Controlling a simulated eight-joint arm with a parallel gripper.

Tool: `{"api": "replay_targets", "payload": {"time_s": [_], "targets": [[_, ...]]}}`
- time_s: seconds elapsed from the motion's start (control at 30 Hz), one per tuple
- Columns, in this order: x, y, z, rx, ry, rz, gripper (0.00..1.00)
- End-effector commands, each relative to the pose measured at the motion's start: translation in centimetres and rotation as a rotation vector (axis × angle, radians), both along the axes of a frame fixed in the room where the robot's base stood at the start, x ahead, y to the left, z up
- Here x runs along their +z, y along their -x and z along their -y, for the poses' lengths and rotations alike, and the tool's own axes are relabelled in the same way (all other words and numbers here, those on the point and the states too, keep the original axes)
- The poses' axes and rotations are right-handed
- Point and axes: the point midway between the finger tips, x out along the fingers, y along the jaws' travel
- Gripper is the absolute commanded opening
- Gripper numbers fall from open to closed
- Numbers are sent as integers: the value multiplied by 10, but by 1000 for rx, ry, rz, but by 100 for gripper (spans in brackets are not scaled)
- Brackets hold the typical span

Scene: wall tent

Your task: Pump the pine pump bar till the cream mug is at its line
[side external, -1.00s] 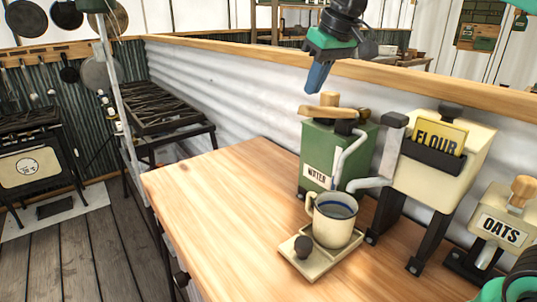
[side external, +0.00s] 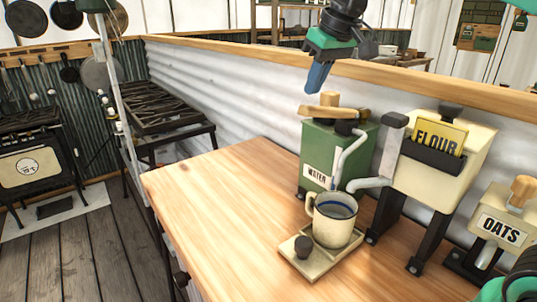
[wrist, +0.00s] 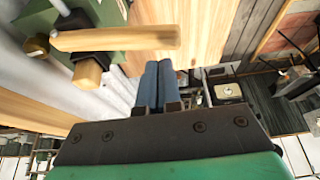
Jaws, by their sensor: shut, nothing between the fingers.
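The pine pump bar (side external: 325,112) sits on top of the green water dispenser (side external: 318,155), whose label reads WATER. The bar also shows in the wrist view (wrist: 115,39). The cream mug (side external: 331,224) stands upright on a cream tray (side external: 300,262) under the dispenser's spout. A blue line or water surface shows inside the mug; I cannot tell which. My gripper (side external: 317,80) is shut and empty, above the pump bar and apart from it. Its blue fingers (wrist: 157,85) also show in the wrist view.
A cream flour dispenser (side external: 440,180) and an oats dispenser (side external: 497,228) stand to the right. The wooden counter (side external: 220,200) is clear on the left. A corrugated wall with a wooden rail (side external: 250,57) runs behind.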

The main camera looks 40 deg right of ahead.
Motion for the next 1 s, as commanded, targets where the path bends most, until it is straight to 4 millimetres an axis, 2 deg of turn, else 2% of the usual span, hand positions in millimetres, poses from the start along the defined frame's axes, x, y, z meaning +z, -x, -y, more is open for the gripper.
{"api": "replay_targets", "payload": {"time_s": [0.33,1.0], "targets": [[-3,0,0,0,0,0,0],[-43,0,0,0,0,0,0]]}}
